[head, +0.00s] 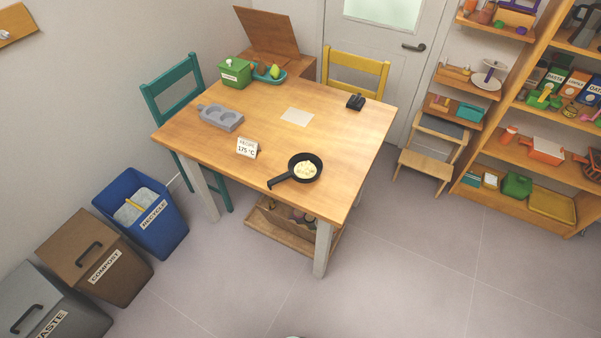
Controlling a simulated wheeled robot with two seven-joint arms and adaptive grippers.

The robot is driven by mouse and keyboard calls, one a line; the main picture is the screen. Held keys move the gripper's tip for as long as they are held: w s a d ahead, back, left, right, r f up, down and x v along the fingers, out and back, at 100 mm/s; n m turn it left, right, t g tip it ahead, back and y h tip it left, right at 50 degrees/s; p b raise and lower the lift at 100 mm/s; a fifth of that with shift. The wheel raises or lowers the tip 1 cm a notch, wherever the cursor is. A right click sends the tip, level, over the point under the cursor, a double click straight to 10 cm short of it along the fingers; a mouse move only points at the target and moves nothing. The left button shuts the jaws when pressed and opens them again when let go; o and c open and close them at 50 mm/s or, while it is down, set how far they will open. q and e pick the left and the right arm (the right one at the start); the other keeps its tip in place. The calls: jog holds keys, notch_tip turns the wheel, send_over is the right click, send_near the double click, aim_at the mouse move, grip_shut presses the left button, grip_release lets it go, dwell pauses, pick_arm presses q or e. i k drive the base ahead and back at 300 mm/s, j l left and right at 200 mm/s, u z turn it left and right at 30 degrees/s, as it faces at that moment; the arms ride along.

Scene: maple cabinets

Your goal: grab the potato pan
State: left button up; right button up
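A black frying pan (317,161) with pale yellow food (305,170), which looks like potato, sits on the wooden table (350,140) near its front right edge. Its handle (280,181) points to the left and toward the front edge of the table. Neither of my grippers shows in the head view. Nothing is touching the pan.
On the table are a small sign (247,148), a grey mould tray (221,117), a green box (235,72) and a small black object (356,102). Bins (143,213) stand at the left. A teal chair (172,88) and yellow chair (356,68) flank the table. The floor in front is clear.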

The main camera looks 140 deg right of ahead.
aim_at(304, 168)
jog(key=z, duration=4.6)
